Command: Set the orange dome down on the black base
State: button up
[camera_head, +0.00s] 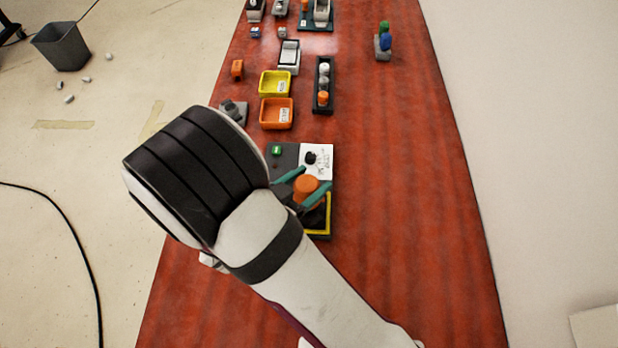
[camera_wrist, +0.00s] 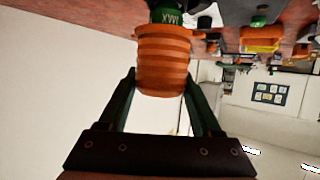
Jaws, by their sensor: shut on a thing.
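The orange dome (camera_head: 306,184) is between the two teal fingers of my gripper (camera_head: 304,185), above a dark board. In the wrist view the dome (camera_wrist: 163,62) is a ribbed orange piece, and my gripper (camera_wrist: 163,80) is shut on its sides. A dark part with a green, lettered face (camera_wrist: 166,16) shows beyond the dome in the wrist view. A black piece (camera_head: 311,158) sits on a white card just behind the dome. A yellow-edged dark area (camera_head: 328,215) is in front, partly hidden by my arm. I cannot tell which is the black base.
A green button (camera_head: 276,150) is on the board's left. Beyond stand an orange tray (camera_head: 264,115), a yellow tray (camera_head: 265,84) and a black rack (camera_head: 318,106) with small pieces. A blue-and-green item (camera_head: 383,42) is at the far right. The table's right side is clear.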

jog(key=shift+f, duration=0.15)
jog(key=shift+f, duration=0.2)
dwell(0.3)
jog(key=shift+f, duration=0.25)
jog(key=shift+f, duration=0.25)
jog(key=shift+f, duration=0.2)
dwell(0.6)
jog(key=shift+f, duration=0.35)
jog(key=shift+f, duration=0.65)
dwell(0.6)
jog(key=o, duration=1.4)
